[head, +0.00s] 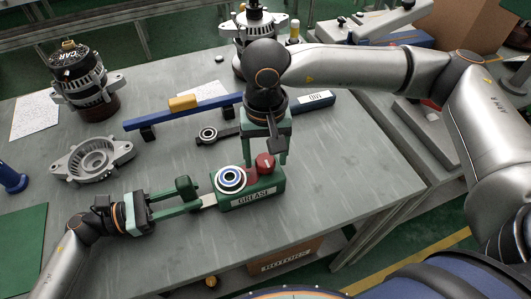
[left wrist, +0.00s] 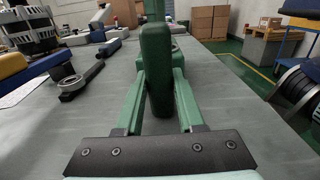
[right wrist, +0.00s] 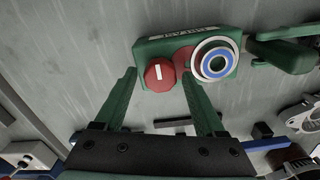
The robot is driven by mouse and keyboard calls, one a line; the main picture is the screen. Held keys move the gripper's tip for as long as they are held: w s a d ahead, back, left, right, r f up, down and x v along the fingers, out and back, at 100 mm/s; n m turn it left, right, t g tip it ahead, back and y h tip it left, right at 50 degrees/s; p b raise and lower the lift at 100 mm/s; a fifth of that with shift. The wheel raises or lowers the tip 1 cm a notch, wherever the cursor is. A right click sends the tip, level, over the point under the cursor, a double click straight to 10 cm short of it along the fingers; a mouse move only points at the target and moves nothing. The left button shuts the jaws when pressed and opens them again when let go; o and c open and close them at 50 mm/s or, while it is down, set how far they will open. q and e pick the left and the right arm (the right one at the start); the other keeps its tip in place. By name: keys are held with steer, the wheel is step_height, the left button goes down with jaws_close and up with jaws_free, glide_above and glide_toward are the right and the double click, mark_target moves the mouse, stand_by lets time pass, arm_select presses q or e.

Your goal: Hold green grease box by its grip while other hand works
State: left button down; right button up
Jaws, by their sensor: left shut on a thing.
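The green grease box (head: 272,186) sits on the grey table, with a GREASE label on its front. A red octagonal knob (head: 264,163) and a blue-and-white ring (head: 230,179) are on its top. My left gripper (head: 192,197) is shut on the box's upright green grip (left wrist: 156,60), which stands between its fingers in the left wrist view. My right gripper (right wrist: 160,74) is open above the box and points down. In the right wrist view the red knob (right wrist: 159,76) shows between its fingertips; I cannot tell whether they touch it.
A blue rail (head: 205,108) with a yellow block (head: 183,103) lies behind the box. A dark link with a ring (head: 208,134) lies nearer. Left are a grey housing (head: 92,160), an alternator (head: 80,75) and a green mat (head: 22,240). The table's front right is clear.

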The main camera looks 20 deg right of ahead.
jaws_close()
stand_by(0.3)
